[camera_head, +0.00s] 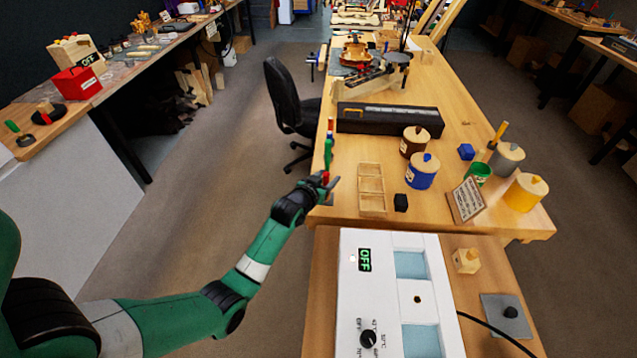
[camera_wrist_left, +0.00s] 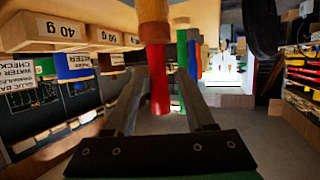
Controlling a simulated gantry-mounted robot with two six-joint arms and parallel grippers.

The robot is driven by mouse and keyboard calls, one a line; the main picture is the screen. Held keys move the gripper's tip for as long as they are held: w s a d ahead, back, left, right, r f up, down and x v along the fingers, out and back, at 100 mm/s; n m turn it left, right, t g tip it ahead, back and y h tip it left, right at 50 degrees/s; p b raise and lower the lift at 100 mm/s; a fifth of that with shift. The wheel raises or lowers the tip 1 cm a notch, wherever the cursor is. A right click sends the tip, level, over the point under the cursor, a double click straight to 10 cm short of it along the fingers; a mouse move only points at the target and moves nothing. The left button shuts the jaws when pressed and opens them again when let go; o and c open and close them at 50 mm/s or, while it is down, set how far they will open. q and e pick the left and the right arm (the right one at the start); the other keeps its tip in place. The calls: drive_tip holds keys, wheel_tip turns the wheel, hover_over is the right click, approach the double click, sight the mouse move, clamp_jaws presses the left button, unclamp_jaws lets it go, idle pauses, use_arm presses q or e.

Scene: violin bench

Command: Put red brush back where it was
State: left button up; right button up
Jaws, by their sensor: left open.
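My left gripper (camera_head: 326,182) is at the left edge of the long wooden bench, with its arm reaching in from the lower left. Its jaws are open. In the left wrist view, the red brush (camera_wrist_left: 160,82) stands upright between the two spread fingers, with a wooden part above it. I cannot tell whether a finger touches it. In the head view, a bit of red (camera_head: 325,176) shows at the gripper, mostly hidden by it. A green brush (camera_wrist_left: 182,50) and a blue one (camera_wrist_left: 193,55) are lined up behind the red one. My right gripper is not in view.
The green item (camera_head: 328,147) stands along the bench edge just beyond the gripper. A wooden compartment tray (camera_head: 372,188) and a black block (camera_head: 401,202) lie to its right. A long black case (camera_head: 390,120) lies behind. A white heater box (camera_head: 385,300) is in front.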

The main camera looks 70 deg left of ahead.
use_arm(q)
drive_tip(key=p+v, duration=0.3)
drive_tip(key=v, duration=0.7)
drive_tip(key=shift+d, duration=0.15)
drive_tip(key=w+d+r+m+t+h, duration=0.1)
drive_tip(key=w+d+r+t, duration=0.25)
drive_tip(key=r, duration=0.55)
drive_tip(key=w+d+r+m+t, duration=0.15)
drive_tip(key=w+d+r, duration=0.25)
drive_tip(key=r, duration=0.5)
drive_tip(key=w+d+r+m+t+h, duration=0.1)
drive_tip(key=w+d+r+t, duration=0.25)
drive_tip(key=r, duration=0.55)
drive_tip(key=s+d+r+m+t+h, duration=0.1)
drive_tip(key=s+d+r+t+h, duration=0.1)
drive_tip(key=d+r, duration=0.4)
drive_tip(key=s+d+r+m+t+h, duration=0.2)
drive_tip(key=s+d+r, duration=0.3)
drive_tip(key=r, duration=0.7)
drive_tip(key=s+d+r+m+t+h, duration=0.2)
drive_tip(key=s+d+r+t+h, duration=0.2)
drive_tip(key=d+r, duration=0.5)
drive_tip(key=shift+r+h, duration=0.3)
drive_tip(key=shift+r, duration=0.1)
drive_tip(key=shift+w+p, duration=0.1)
drive_tip(key=shift+p, duration=0.2)
